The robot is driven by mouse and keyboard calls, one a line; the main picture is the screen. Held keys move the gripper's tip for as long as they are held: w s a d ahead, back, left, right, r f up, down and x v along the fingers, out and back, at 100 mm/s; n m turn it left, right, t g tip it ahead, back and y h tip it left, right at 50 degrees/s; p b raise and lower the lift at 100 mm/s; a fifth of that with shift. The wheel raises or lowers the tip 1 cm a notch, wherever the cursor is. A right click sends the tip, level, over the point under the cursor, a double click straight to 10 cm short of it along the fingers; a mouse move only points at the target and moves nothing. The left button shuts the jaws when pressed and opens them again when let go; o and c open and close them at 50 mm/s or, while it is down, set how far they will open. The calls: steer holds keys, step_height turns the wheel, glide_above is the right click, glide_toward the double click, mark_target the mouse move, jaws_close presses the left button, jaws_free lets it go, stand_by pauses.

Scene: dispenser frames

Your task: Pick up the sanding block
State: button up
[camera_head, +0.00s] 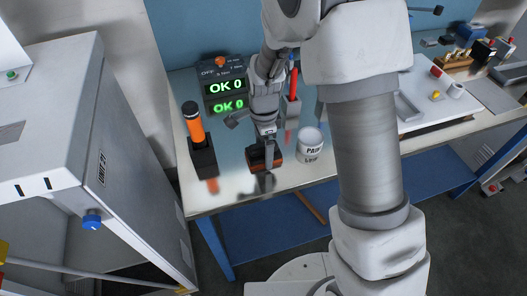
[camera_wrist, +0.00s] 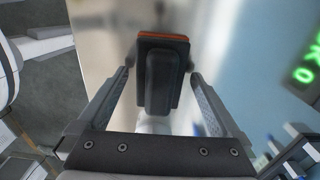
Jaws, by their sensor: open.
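The sanding block (camera_head: 257,159) is a dark block with an orange-brown base, lying on the table near its front edge. In the wrist view the sanding block (camera_wrist: 162,75) shows its black grip ridge and an orange strip along its far edge. My gripper (camera_head: 268,165) is above the block, pointing down, and hides part of it in the head view. In the wrist view my gripper (camera_wrist: 160,82) is open, one finger on each side of the block, with a visible gap on both sides. I cannot tell how far the fingertips are above the table.
An orange-topped tool in a black holder (camera_head: 199,145) stands to the left. A white cup (camera_head: 310,146) with lettering stands close on the right. A display with green "OK 0" readouts (camera_head: 226,94) is behind. The table's front edge (camera_head: 225,208) is near.

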mark_target(263, 145)
steer(key=c, duration=1.5)
steer(key=shift+r, duration=0.15)
steer(key=shift+r, duration=0.55)
step_height(263, 145, up, 3)
steer(key=shift+w+f, duration=0.1)
steer(key=shift+f, duration=0.05)
steer(key=w+d+r, duration=0.1)
steer(key=d+r, duration=0.1)
steer(key=d, duration=0.1)
steer(key=w+d+r, duration=0.1)
steer(key=d+r, duration=0.1)
steer(key=d, duration=0.2)
steer(key=w+d+r, duration=0.1)
steer(key=d+r, duration=0.2)
steer(key=d, duration=0.1)
steer(key=shift+d, duration=0.15)
